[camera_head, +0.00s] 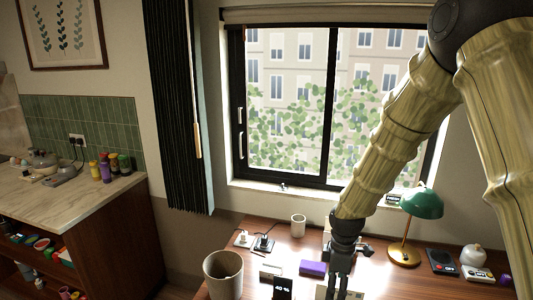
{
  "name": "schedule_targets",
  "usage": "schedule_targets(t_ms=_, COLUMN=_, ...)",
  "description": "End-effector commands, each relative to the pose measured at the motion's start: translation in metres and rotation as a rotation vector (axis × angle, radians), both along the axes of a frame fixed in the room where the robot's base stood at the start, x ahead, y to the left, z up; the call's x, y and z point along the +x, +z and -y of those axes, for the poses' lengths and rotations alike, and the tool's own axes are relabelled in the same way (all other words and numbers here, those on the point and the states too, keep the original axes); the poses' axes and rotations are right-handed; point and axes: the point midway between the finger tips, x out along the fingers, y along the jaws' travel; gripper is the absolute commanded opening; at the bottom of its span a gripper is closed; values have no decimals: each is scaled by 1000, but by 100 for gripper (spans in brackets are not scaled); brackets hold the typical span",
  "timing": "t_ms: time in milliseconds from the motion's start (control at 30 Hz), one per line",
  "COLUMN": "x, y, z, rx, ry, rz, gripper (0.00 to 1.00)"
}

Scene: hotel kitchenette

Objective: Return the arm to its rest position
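My arm, with a bamboo-like pale surface, comes in from the upper right and reaches down over the wooden desk. My dark gripper (337,284) hangs from its end, pointing down above the desk near the bottom middle of the view. Its fingertips are small and dark against the desk things behind them, so I cannot tell whether they are apart or together. I see nothing clearly held. The gripper covers part of the desk and things behind it.
A window (300,100) stands behind. A counter (70,195) with bottles is at left.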

Motion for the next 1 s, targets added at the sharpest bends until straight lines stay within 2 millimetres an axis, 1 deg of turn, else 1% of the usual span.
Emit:
schedule_targets(t_ms=67, x=0, y=-1, z=0, rx=0, ry=0, rz=0, gripper=73)
schedule_targets(t_ms=100, x=-4, y=-12, z=0, rx=3, ry=-15, rz=-4, gripper=73)
schedule_targets(t_ms=167, x=-7, y=-20, z=-1, rx=7, ry=-35, rz=-3, gripper=73)
schedule_targets(t_ms=367, x=-22, y=-56, z=-1, rx=19, ry=-111, rz=-7, gripper=73)
schedule_targets(t_ms=567, x=-44, y=-102, z=-2, rx=34, ry=-212, rz=-11, gripper=73)
schedule_targets(t_ms=667, x=-61, y=-132, z=-3, rx=42, ry=-281, rz=-17, gripper=73)
schedule_targets(t_ms=767, x=-85, y=-171, z=-3, rx=49, ry=-373, rz=-24, gripper=73)
schedule_targets(t_ms=800, x=-96, y=-188, z=-2, rx=52, ry=-419, rz=-27, gripper=73)
schedule_targets(t_ms=867, x=-116, y=-214, z=-1, rx=55, ry=-492, rz=-31, gripper=73)
schedule_targets(t_ms=900, x=-129, y=-230, z=0, rx=58, ry=-543, rz=-32, gripper=73)
schedule_targets(t_ms=967, x=-149, y=-253, z=1, rx=58, ry=-616, rz=-34, gripper=73)
schedule_targets(t_ms=1000, x=-163, y=-267, z=2, rx=59, ry=-666, rz=-35, gripper=73)
